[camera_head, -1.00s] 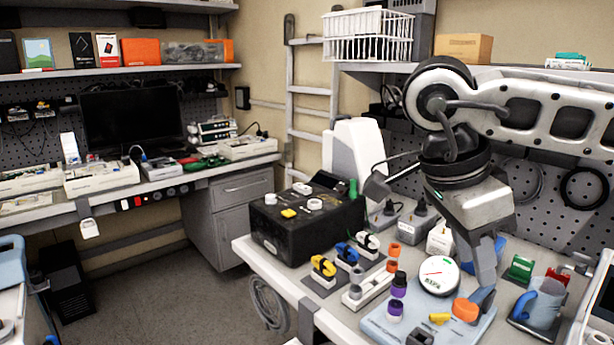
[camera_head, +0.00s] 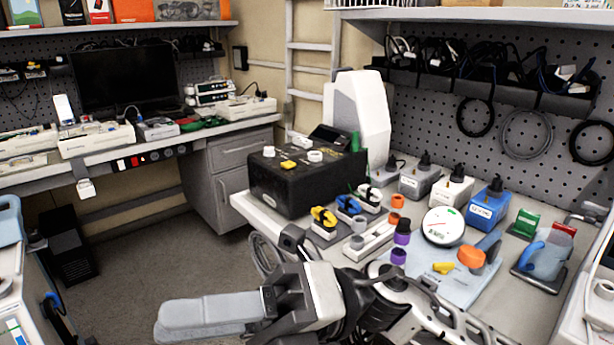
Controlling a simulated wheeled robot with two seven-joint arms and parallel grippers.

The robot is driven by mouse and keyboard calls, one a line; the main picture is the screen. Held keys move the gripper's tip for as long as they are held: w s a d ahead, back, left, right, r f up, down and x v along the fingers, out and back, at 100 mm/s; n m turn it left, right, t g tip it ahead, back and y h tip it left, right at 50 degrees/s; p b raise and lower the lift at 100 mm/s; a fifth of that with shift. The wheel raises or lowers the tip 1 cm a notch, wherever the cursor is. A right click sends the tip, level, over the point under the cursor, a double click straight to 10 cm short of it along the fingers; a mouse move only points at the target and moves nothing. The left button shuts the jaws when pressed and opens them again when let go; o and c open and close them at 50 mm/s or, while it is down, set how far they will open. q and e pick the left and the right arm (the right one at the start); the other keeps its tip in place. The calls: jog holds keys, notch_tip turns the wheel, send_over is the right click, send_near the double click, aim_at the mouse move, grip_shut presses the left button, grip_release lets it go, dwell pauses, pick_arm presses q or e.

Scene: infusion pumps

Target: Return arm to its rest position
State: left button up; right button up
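My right arm (camera_head: 400,300) comes in low at the bottom centre-right, in front of the workbench's near edge. Its gripper (camera_head: 165,318) points left over the open floor. The two grey fingers lie together, with nothing seen between them. The gripper is clear of the objects on the bench. The lower part of the arm runs out of the bottom of the view. My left gripper is not in view.
The right workbench (camera_head: 250,212) holds a black box (camera_head: 300,185), a round white gauge (camera_head: 443,226), colored connectors and a light blue tray (camera_head: 425,268). A blue pump unit (camera_head: 488,207) stands behind. Open grey floor (camera_head: 150,255) lies left of the bench.

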jog(key=w+d+f+m+t+y+b, duration=0.1)
jog(key=w+d+f+m+t, duration=0.3)
jog(key=m+t, duration=0.75)
jog(key=w+d+f+m+t+y+b, duration=0.1)
jog(key=w+d+f+m+t, duration=0.1)
jog(key=w+m+t, duration=0.65)
jog(key=d+f+m+t+h, duration=0.5)
jog(key=f+m+t+h, duration=0.35)
jog(key=m, duration=0.65)
jog(key=s+d+f+m+g+h, duration=0.2)
jog(key=s+d+f+m+h, duration=0.1)
jog(key=f, duration=0.5)
jog(key=s+d+f+m+g+h+b, duration=0.1)
jog(key=s+d+f+m+g+h, duration=0.2)
jog(key=f, duration=0.6)
jog(key=s+d+f+m+g+h+b, duration=0.1)
jog(key=s+d+f+m+g+h, duration=0.2)
jog(key=f, duration=0.6)
jog(key=shift+s+d+m, duration=0.5)
jog(key=shift+s+d, duration=0.35)
jog(key=shift+d, duration=0.4)
